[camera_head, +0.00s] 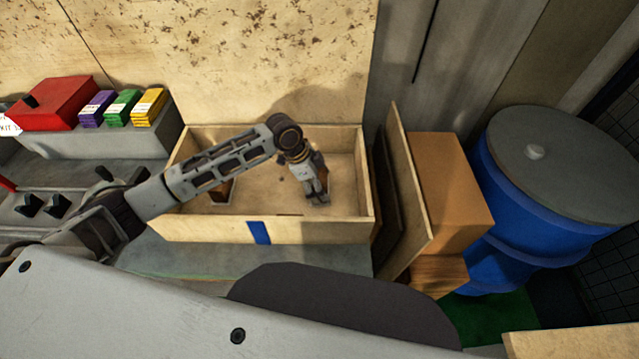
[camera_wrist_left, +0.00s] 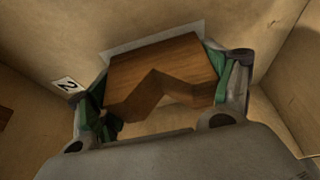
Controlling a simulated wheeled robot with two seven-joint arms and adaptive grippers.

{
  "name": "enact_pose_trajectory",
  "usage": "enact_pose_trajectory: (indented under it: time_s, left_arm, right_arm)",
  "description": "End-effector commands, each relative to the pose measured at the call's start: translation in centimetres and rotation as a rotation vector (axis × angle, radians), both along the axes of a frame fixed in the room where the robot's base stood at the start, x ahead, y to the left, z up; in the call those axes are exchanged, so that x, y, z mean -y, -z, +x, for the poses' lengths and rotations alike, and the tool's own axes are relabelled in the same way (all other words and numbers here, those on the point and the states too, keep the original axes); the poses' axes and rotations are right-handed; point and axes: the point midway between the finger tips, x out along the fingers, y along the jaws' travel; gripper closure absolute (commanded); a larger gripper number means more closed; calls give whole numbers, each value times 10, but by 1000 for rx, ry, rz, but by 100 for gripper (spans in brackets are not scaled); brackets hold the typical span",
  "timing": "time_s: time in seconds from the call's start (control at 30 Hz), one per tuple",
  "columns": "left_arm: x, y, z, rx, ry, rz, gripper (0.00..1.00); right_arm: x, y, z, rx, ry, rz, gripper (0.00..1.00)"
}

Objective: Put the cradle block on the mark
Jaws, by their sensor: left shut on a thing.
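The cradle block (camera_wrist_left: 165,75) is a brown wooden block with a V-shaped notch, seen in the left wrist view. My left gripper (camera_wrist_left: 165,95) is shut on it, with a green-padded finger at each side. A pale grey mark (camera_wrist_left: 150,38) shows on the box floor behind the block's far edge, beside a "2" label (camera_wrist_left: 67,85). The block hides most of the mark, and I cannot tell whether it touches the floor. In the head view my left gripper (camera_head: 317,194) points down inside the right half of the wooden box (camera_head: 200,228). My right gripper is not in view.
Another brown piece (camera_head: 222,188) lies in the box's left part, partly behind my arm. The box walls surround the gripper. Boards (camera_head: 408,190), a cardboard box (camera_head: 450,190) and a blue drum (camera_head: 515,205) stand to the right. Coloured packs (camera_head: 122,107) sit at upper left.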

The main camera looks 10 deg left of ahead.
Motion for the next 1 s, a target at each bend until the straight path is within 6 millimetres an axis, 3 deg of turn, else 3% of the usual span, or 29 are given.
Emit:
enact_pose_trajectory:
  time_s: [0.07, 0.1, 0.27, 0.73, 1.0]
  left_arm:
    - [0, 1, 0, 0, 0, 0, 46]
    - [0, 2, 0, 0, 0, 0, 19]
    - [0, 2, 0, 0, 0, 0, 0]
    - [0, 0, 0, 0, 0, 0, 0]
    - [-8, -19, -1, 0, -1, 1, 0]
  right_arm:
    - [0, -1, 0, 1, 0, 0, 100]
    - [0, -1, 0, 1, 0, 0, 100]
    - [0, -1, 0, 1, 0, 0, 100]
    - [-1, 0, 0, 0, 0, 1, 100]
    - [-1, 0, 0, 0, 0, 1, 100]
